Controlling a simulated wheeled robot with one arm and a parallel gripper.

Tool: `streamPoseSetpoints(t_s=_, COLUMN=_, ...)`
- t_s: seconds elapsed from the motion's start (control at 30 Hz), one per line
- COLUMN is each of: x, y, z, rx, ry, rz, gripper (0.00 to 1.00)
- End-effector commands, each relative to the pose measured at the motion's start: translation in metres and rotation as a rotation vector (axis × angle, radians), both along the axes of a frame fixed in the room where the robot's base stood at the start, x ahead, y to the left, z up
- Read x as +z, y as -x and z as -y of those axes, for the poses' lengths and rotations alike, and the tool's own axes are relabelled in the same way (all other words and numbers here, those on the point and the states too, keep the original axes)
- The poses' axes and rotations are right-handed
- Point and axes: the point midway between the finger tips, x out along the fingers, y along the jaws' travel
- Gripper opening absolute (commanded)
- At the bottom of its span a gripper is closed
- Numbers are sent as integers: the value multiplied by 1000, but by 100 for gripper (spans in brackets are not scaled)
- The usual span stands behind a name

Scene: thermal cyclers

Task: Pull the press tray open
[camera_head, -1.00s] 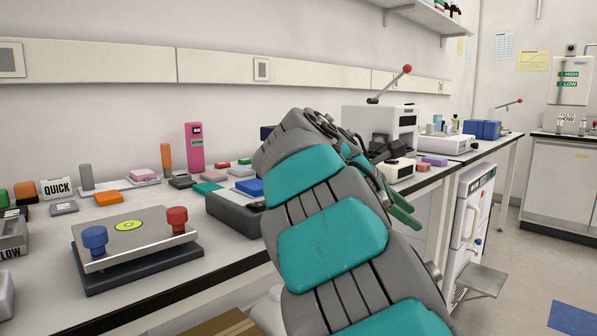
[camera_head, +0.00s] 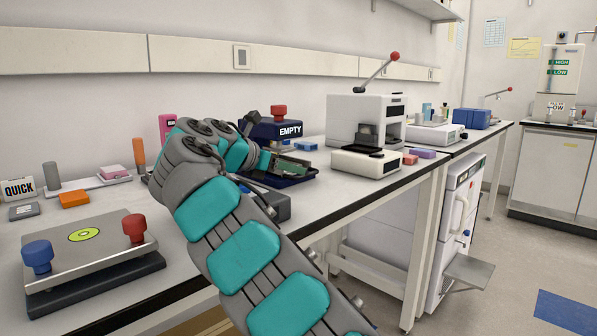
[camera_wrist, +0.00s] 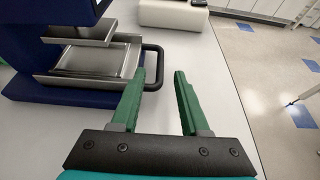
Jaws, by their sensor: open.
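The press is dark blue with a red knob and an "EMPTY" label (camera_head: 272,128); its blue body also shows in the wrist view (camera_wrist: 40,35). Its shallow metal tray (camera_wrist: 92,62) sits low in the frame, under a raised metal plate. A black loop handle (camera_wrist: 160,68) sticks out from the tray's right side. My gripper (camera_wrist: 160,72) is open, its green fingers on either side of the handle's outer bar. The left finger overlaps part of the handle; whether it touches cannot be told. In the head view, my gripper (camera_head: 288,164) is at the press front.
A white lever press (camera_head: 372,120) and a low white box (camera_head: 366,163) stand to the right on the bench. A plate with blue and red knobs (camera_head: 90,250) lies at the near left. Bare bench top lies right of the handle in the wrist view.

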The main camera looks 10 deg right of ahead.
Motion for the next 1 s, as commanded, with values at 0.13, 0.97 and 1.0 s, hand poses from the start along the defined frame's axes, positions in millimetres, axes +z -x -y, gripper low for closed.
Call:
streamPoseSetpoints(t_s=0.13, x=-9, y=-11, z=18, rx=-6, ry=-1, rz=-2, gripper=45)
streamPoseSetpoints(t_s=0.97, x=-16, y=-21, z=30, rx=-2, ry=-2, rz=-1, gripper=7)
streamPoseSetpoints(t_s=1.0, x=-16, y=-21, z=30, rx=-2, ry=-2, rz=-1, gripper=2)
